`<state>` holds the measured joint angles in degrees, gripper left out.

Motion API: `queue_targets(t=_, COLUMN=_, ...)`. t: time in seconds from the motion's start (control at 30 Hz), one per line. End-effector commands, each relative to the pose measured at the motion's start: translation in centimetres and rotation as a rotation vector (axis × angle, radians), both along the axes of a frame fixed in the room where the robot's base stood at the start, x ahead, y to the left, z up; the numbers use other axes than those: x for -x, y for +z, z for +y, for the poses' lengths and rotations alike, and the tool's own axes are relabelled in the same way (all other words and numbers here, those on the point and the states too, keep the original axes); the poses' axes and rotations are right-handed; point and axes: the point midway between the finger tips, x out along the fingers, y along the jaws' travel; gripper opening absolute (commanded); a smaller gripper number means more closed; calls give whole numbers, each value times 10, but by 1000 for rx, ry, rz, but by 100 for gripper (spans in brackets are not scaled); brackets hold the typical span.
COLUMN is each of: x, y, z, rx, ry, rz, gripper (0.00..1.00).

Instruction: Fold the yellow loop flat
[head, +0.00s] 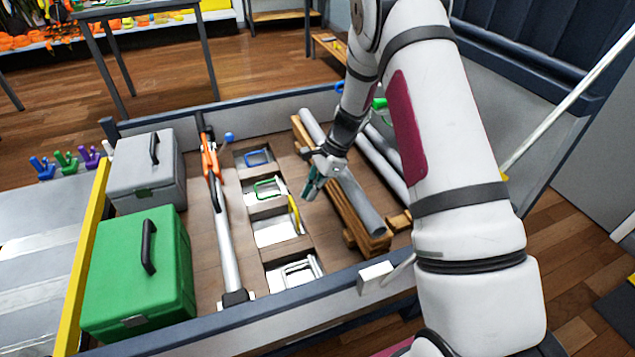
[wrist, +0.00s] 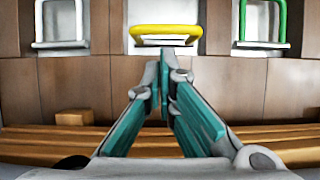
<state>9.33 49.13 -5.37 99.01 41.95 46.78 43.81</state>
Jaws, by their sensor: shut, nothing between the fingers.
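The yellow loop (head: 295,215) is at the right edge of its pale recessed plate (head: 268,232), in the row of plates on the wooden bed. It looks raised, standing up from the plate, in the head view. In the wrist view the yellow loop (wrist: 166,32) is a thick bar across the plate, just beyond the fingertips. My gripper (head: 311,188) is shut and empty, with teal fingers, above the bed to the right of the loop. The fingertips (wrist: 163,75) point at the loop in the wrist view, with no clear contact.
A blue loop (head: 257,158), a green loop (head: 268,186) and a white loop (head: 300,270) share the row. Grey pipes on wooden blocks (head: 357,200) lie right of it. A long-handled bar (head: 226,240), a grey case (head: 145,170) and a green case (head: 138,270) stand left.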

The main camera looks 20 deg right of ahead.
Motion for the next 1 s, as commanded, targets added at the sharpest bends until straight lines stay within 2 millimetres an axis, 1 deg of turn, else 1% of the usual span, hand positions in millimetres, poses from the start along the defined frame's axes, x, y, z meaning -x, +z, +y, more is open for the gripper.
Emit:
queue_targets(t=0.03, x=0, y=-7, z=3, rx=0, ry=0, rz=0, gripper=0)
queue_targets(t=0.1, x=0, y=-13, z=6, rx=0, ry=0, rz=1, gripper=0)
queue_targets(t=0.27, x=0, y=-21, z=10, rx=1, ry=1, rz=0, gripper=0)
queue_targets(t=0.67, x=0, y=-20, z=11, rx=3, ry=1, rz=0, gripper=0)
queue_targets(t=1.0, x=0, y=-18, z=16, rx=58, ry=1, rz=0, gripper=0)
